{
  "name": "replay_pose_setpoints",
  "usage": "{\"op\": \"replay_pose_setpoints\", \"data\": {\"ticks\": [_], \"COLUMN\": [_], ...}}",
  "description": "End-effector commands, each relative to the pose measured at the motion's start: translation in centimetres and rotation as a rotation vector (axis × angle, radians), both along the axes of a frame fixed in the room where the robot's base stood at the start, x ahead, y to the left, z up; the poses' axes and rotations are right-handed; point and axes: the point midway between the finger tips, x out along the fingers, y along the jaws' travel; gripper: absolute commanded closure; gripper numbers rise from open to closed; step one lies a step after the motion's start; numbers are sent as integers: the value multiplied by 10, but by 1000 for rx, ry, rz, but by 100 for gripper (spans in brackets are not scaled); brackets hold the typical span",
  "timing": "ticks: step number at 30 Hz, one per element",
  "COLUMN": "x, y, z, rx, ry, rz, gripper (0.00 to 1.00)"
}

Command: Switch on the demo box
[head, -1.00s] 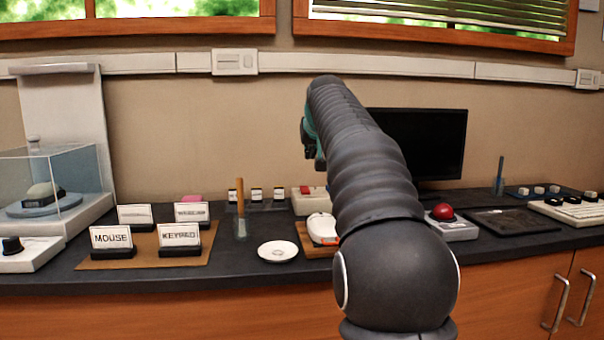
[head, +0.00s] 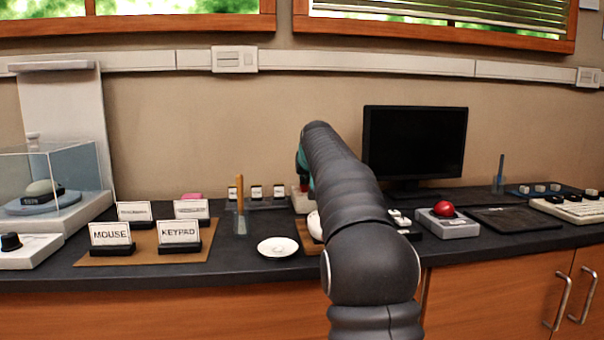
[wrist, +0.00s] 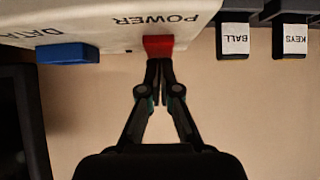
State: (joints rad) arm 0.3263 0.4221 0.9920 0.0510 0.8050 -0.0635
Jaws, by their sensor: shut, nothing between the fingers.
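The demo box (wrist: 105,18) is a pale box that shows upside down along the top of the wrist view. It has a red switch (wrist: 158,46) marked POWER and a blue switch (wrist: 68,53) marked DATA. My gripper (wrist: 159,64) is shut and empty, its fingertips right at the red switch's near edge. I cannot tell whether they touch it. In the head view only a small part of the box (head: 300,202) shows beside my arm. My arm hides the rest of it and the fingertips there.
Dark holders labelled BALL (wrist: 235,38) and KEYS (wrist: 294,38) stand beside the box. On the counter are a monitor (head: 415,143), a red trackball (head: 443,209), a white saucer (head: 278,247), a glass case (head: 78,175) and several sign cards.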

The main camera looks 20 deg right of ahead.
Motion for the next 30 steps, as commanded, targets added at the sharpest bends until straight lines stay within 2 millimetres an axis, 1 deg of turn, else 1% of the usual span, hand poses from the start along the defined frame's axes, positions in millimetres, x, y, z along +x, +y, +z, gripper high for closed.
{"op": "replay_pose_setpoints", "data": {"ticks": [23,30], "x": [3,10], "y": [-1,-3], "z": [-5,-3], "rx": [0,1], "ry": [1,3], "rz": [0,0], "gripper": [100,100]}}
